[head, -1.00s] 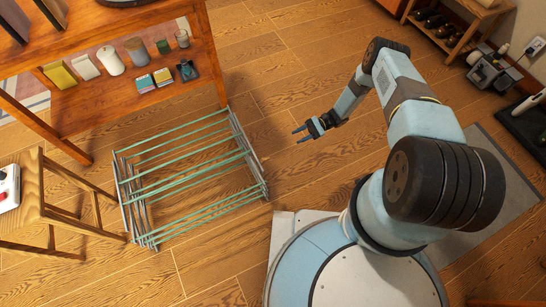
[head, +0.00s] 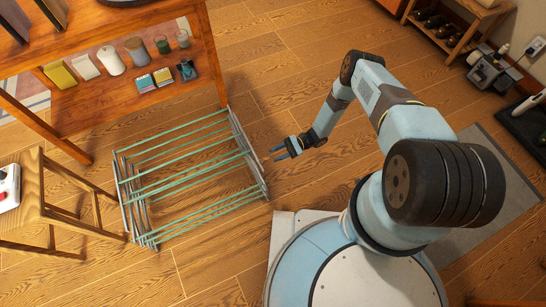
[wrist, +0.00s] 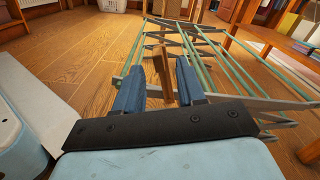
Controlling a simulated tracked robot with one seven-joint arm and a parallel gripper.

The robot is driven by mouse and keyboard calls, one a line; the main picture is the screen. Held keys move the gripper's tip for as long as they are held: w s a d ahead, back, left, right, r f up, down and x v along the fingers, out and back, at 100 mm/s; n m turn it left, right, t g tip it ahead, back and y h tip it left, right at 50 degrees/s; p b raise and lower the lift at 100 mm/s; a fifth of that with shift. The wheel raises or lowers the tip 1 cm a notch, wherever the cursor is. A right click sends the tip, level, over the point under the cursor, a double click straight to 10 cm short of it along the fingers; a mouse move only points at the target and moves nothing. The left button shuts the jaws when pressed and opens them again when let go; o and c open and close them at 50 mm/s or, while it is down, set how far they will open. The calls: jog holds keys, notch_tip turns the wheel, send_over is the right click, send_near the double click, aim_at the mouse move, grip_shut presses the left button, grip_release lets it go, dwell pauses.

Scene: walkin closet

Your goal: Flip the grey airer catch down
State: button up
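The airer (head: 246,152), with grey end frames and pale green rods, stands on the wooden floor left of my arm. It also shows in the wrist view (wrist: 255,104), ahead of my fingers. My gripper (head: 279,153) is just right of the airer's right end frame in the head view, with a small gap in the picture. In the wrist view my gripper (wrist: 158,84) has its two blue fingers apart. A brown upright strip shows between them; I cannot tell what it is or how far off. I cannot make out the grey catch for certain.
A wooden shelf unit (head: 130,98) with jars and boxes stands behind the airer. A wooden stool (head: 38,212) is at the airer's left. A low rack (head: 445,38) and a grey mat (head: 480,215) are at right. Floor between airer and rack is clear.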

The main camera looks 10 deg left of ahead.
aim_at(265, 160)
jog(key=shift+x, duration=1.8)
grip_shut()
